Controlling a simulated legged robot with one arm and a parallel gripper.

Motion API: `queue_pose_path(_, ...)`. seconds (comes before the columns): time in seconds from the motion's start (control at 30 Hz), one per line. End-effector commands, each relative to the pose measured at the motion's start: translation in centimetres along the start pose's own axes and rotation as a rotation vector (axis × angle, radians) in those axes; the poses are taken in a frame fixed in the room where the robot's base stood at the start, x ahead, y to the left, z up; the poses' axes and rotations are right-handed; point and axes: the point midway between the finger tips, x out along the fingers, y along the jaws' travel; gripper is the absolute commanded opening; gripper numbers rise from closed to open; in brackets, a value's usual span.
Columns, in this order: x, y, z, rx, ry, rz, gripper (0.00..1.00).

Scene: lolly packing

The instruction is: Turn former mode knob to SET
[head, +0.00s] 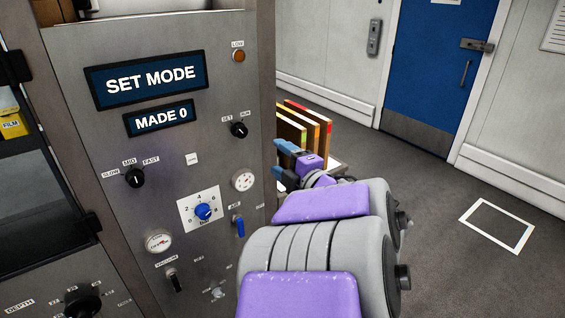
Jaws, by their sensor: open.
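The former's grey panel (210,90) fills the left of the head view. Its small black mode knob (239,130) sits at the upper right, below two small labels that seem to read SET and RUN. The knob's exact pointing direction is too small to tell. The upper display (150,79) reads "SET MODE" and the lower display (161,117) reads "MADE 0". My gripper (279,160) is open, with blue-tipped fingers, just right of and below the mode knob in the picture. No contact with the knob shows, and nothing shows between the fingers.
A black SLOW/MID/FAST knob (135,178), a blue dial (203,211), gauges and switches share the panel. Coloured boards (306,125) stand behind my gripper. A blue door (438,75) and open grey floor (440,165) with a white square outline lie to the right.

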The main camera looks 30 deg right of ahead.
Motion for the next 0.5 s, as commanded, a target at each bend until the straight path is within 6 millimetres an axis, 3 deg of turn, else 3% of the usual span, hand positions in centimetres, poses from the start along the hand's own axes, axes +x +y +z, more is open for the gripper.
queue_pose_path(0.5, -0.54, 0.09, -0.26, -0.008, 0.007, 0.001, 0.65)
